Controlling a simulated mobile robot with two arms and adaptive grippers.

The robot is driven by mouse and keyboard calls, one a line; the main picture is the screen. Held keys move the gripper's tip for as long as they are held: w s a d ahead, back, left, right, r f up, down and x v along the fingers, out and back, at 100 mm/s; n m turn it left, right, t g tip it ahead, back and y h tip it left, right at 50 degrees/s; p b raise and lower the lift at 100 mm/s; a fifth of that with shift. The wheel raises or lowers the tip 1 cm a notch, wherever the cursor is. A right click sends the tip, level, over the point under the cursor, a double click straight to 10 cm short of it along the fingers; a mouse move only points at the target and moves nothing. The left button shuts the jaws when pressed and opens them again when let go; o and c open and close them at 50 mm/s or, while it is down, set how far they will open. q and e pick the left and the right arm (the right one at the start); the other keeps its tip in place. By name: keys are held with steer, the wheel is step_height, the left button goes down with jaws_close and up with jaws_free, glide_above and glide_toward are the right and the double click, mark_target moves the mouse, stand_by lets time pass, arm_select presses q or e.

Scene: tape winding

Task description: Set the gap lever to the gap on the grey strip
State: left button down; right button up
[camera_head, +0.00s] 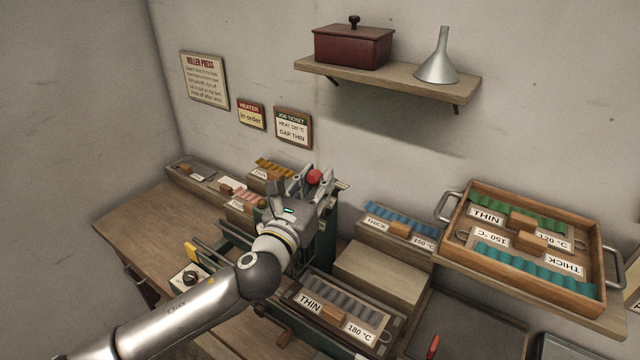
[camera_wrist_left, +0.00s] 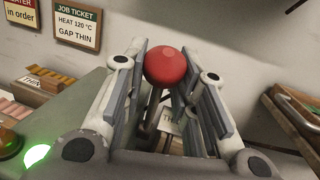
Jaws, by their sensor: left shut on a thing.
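The gap lever has a round red knob (camera_head: 314,177) on top of the dark green press (camera_head: 326,240). The knob also shows large in the left wrist view (camera_wrist_left: 166,66), with the lever's thin stem below it. My left gripper (camera_head: 311,188) is shut on the lever, its fingers on both sides of it. A label behind the lever is partly hidden, so the lever's setting cannot be read. The grey strip (camera_head: 349,301) lies in a tray in front of the press. Its cards read THIN and 180 °C. My right gripper is not in view.
A job ticket (camera_head: 293,128) on the wall reads HEAT 120 °C, GAP THIN. A blue strip (camera_head: 402,219) marked THICK stands right of the press. A wooden tray (camera_head: 455,245) at right holds green and teal strips. A green lamp (camera_wrist_left: 37,155) glows in the left wrist view.

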arm_select(q)
steer(key=shift+s+a+f, duration=0.15)
steer(key=shift+s+f, duration=0.05)
steer(key=shift+f, duration=0.1)
steer(key=c, duration=1.2)
jaws_free()
steer(key=shift+a+r, duration=0.1)
steer(key=shift+r, duration=0.05)
steer(key=shift+s, duration=0.15)
steer(key=v, duration=1.2)
